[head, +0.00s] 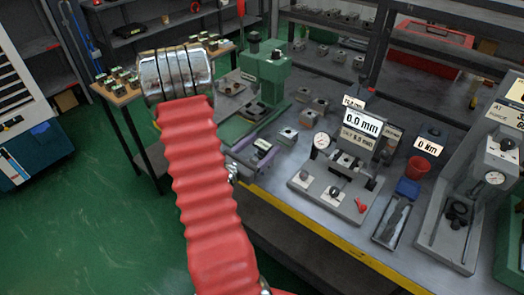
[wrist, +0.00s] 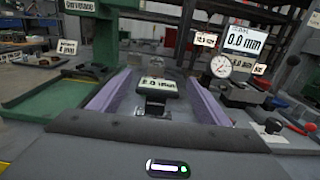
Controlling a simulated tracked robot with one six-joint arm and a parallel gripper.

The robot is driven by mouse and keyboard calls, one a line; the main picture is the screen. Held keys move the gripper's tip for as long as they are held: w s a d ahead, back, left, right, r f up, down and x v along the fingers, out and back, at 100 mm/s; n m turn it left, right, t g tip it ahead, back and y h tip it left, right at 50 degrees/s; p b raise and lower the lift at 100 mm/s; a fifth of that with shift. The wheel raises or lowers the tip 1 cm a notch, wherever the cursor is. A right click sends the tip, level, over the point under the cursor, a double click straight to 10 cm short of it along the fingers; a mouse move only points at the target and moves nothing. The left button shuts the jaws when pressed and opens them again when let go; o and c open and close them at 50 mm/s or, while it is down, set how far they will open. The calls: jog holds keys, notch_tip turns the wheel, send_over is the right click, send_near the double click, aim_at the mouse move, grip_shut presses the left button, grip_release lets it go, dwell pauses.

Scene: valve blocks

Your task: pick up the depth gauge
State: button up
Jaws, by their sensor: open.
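The depth gauge looks to be the small dark device with a tilted display reading in mm (wrist: 157,88), in the middle of the wrist view. My gripper (wrist: 160,76) is open, with one lilac finger on each side of the device and a gap to both. The device stands on the grey bench top, its lower part dark and small. In the head view the device (head: 263,146) is partly hidden beside my gripper (head: 252,150) near the bench's front edge. I cannot tell how far the fingertips are above the bench.
A green press (head: 265,75) stands just behind and left. A dial gauge stand (head: 335,165) with a 0.0 mm display (head: 361,122) is to the right. Small metal blocks lie between them. A red cup (head: 417,167) and a grey tray (head: 392,220) are further right.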

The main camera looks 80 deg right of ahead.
jog(key=x, duration=0.4)
jog(key=shift+d+f, duration=0.15)
jog(key=shift+d, duration=0.25)
jog(key=shift+c, duration=0.2)
jog(key=c, duration=1.3)
notch_tip(320, 180, up, 10)
dwell(0.4)
dwell(0.4)
